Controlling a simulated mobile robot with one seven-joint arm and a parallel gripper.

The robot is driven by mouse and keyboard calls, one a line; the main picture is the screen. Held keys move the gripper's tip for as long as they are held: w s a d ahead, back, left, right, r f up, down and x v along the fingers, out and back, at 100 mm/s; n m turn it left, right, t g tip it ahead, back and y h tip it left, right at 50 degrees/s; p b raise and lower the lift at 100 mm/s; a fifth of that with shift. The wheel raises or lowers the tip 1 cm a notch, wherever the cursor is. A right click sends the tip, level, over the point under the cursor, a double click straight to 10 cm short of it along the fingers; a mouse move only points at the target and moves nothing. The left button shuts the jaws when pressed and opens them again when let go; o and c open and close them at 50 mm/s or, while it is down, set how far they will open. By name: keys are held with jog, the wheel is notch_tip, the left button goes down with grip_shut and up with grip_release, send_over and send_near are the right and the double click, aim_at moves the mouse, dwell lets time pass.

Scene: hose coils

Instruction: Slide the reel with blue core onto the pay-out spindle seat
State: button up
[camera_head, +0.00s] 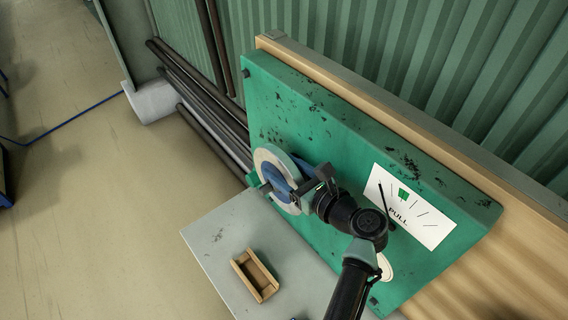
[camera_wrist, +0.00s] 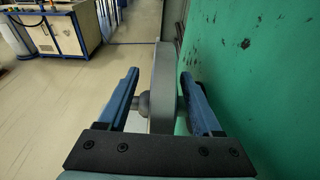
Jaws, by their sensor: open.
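A grey reel (camera_head: 268,160) stands upright at the left part of the green panel (camera_head: 330,125), its face parallel to the panel. In the wrist view the reel (camera_wrist: 162,75) is seen edge-on, with a rounded grey hub end (camera_wrist: 143,103) on its left and a short shaft towards the panel on its right. My gripper (camera_head: 285,180) is at the reel, with blue fingers. In the wrist view my gripper (camera_wrist: 160,76) is open, one finger on each side of the reel, with gaps visible. The core's colour and how the reel sits on the spindle are hidden by the fingers.
A white PULL card (camera_head: 410,207) is on the panel right of my gripper. A pale round thing (camera_head: 385,268) is mostly hidden behind my arm. A grey table (camera_head: 215,235) below carries a small wooden tray (camera_head: 243,272). Dark pipes (camera_head: 205,100) lie left of the panel.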

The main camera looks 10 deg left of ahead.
aim_at(297, 176)
jog(key=shift+d+r, duration=0.1)
jog(key=shift+r, duration=0.2)
jog(key=shift+p+v, duration=1.6)
jog(key=shift+v, duration=0.5)
jog(key=shift+s+d, duration=0.1)
jog(key=shift+d, duration=0.05)
jog(key=shift+s+d, duration=0.2)
jog(key=shift+d, duration=0.05)
jog(key=b+v, duration=0.3)
jog(key=v, duration=0.9)
dwell(0.7)
